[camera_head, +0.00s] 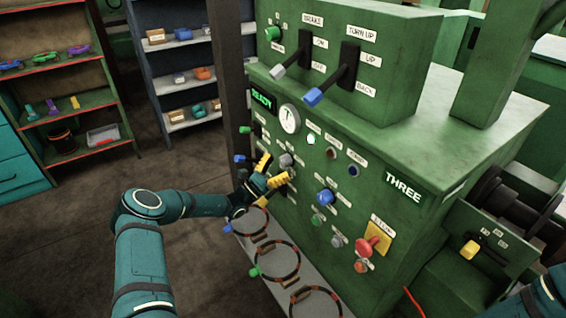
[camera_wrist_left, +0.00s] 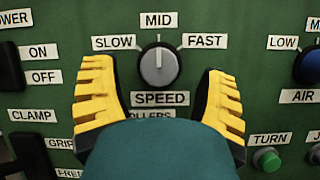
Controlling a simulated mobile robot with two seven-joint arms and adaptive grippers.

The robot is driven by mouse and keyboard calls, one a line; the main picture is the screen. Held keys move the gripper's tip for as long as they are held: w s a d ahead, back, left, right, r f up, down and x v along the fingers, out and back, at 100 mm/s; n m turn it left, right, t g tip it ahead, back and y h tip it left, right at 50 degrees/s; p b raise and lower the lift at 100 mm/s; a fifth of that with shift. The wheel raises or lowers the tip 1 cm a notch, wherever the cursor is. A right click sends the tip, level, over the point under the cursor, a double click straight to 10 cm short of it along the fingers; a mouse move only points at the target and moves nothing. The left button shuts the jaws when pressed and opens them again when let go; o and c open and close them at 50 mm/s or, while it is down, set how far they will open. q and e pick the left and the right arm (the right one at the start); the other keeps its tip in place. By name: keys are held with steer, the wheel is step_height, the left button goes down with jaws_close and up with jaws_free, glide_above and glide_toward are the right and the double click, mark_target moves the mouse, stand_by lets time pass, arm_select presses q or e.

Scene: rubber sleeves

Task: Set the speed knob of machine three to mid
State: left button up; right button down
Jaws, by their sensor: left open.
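Machine three (camera_head: 430,130) is a large green cabinet with a "THREE" plate. Its grey speed knob (camera_wrist_left: 159,65) is in the upper middle of the left wrist view, under the labels SLOW, MID and FAST and above SPEED. The pale mark on the knob points straight up, towards MID. In the head view the knob (camera_head: 286,160) is partly hidden beside my left gripper (camera_head: 270,172). That gripper's yellow fingers are open and empty, one to each side below the knob in the left wrist view (camera_wrist_left: 160,90), and look clear of it. My right gripper is out of view.
A blue AIR knob (camera_wrist_left: 308,66) is at the right of the speed knob, with ON/OFF and CLAMP controls at its left. Two levers (camera_head: 331,84) stick out above. A red stop button (camera_head: 365,247) and ring holders (camera_head: 277,262) are lower. Shelves (camera_head: 185,70) stand behind left.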

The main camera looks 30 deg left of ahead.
arm_select(q)
steer(key=v, duration=0.9)
steer(key=shift+s+a, duration=0.2)
steer(key=shift+s, duration=0.05)
steer(key=shift+f, duration=0.15)
steer(key=s+d+f+m+g+h, duration=0.1)
steer(key=s+d+f+m+g, duration=0.2)
steer(key=d, duration=0.4)
steer(key=s+d+f+m+g+h, duration=0.1)
steer(key=d+f+m+g+h, duration=0.15)
steer(key=d+g, duration=0.45)
steer(key=s+d+f+m+g+h, duration=0.1)
steer(key=d+m+g, duration=0.2)
steer(key=d, duration=0.5)
steer(key=s+d+f+m+g+y, duration=0.45)
steer(key=s+d+g, duration=0.2)
steer(key=s, duration=0.25)
steer(key=s+m+y, duration=0.7)
steer(key=s+m, duration=0.5)
steer(key=m, duration=0.1)
steer(key=shift+s+d+f+t+y, duration=0.15)
steer(key=shift+d+f+t+y, duration=0.15)
steer(key=shift+d+t+y, duration=0.15)
